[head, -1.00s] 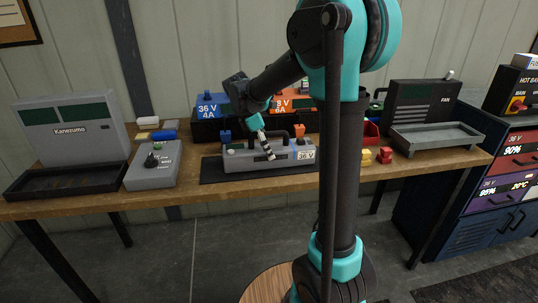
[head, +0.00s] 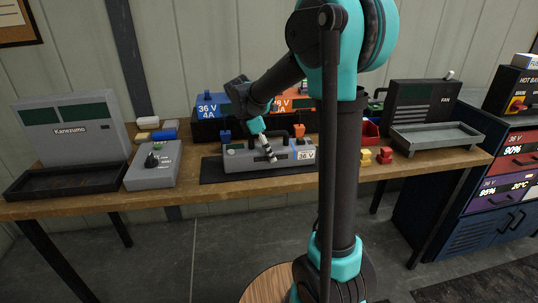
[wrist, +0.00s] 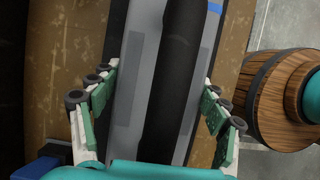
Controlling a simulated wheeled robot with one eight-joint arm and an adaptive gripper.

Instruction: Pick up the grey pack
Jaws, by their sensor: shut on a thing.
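The grey pack (head: 238,159), with a 36 V label and a black handle on top, sits on a dark mat (head: 210,173) on the workbench. My gripper (head: 268,152) reaches down onto it from above. In the wrist view the grey pack (wrist: 133,95) runs up the picture, with its black handle (wrist: 175,75) along the middle. The handle lies between the fingers. The pack looks level, and I cannot see a gap under it.
A grey box with a knob (head: 154,168) and a black tray (head: 65,180) are to the left. Blue (head: 208,105) and orange 36 V chargers stand behind the pack. Small yellow and red blocks (head: 385,157) and a grey tray (head: 435,137) are to the right.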

